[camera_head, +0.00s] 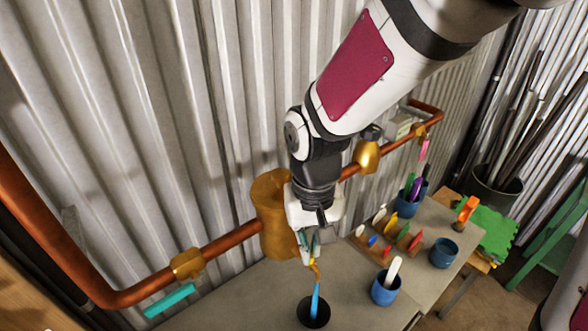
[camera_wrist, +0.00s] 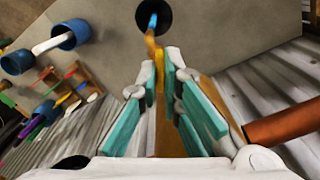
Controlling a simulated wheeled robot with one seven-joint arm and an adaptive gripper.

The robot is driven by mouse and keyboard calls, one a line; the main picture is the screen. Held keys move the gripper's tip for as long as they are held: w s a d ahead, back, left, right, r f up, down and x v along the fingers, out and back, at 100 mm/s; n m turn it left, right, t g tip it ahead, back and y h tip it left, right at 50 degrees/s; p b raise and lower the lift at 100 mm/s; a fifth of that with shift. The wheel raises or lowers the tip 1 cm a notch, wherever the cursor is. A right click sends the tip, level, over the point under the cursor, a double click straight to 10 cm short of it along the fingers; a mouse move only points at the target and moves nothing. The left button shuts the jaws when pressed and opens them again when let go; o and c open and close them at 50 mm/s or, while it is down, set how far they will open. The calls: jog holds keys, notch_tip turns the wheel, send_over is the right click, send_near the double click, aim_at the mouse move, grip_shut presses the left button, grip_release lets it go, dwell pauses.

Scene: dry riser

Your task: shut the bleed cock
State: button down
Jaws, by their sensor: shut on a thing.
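The bleed cock's yellow lever (camera_wrist: 160,95) shows as a narrow strip between my fingers in the wrist view. My gripper (camera_head: 308,250) is shut on it, in front of the large brass body (camera_head: 272,215) on the copper pipe. A small orange-brown spout (camera_head: 317,271) comes out just below my fingertips. A blue stream (camera_head: 315,300) runs from it down into a black round container (camera_head: 313,313); the stream shows in the wrist view too (camera_wrist: 153,21). My gripper hides most of the cock in the head view, so the lever's angle is hard to tell.
The copper pipe (camera_head: 235,238) runs along the corrugated wall. A teal-handled valve (camera_head: 187,265) is at left, a brass fitting (camera_head: 367,155) at right. Blue cups (camera_head: 385,289) and a rack of coloured pieces (camera_head: 385,235) stand on the bench right of my gripper.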

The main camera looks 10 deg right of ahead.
jog(key=c, duration=1.8)
grip_release()
jog(key=shift+o, duration=0.2)
notch_tip(320, 180, up, 12)
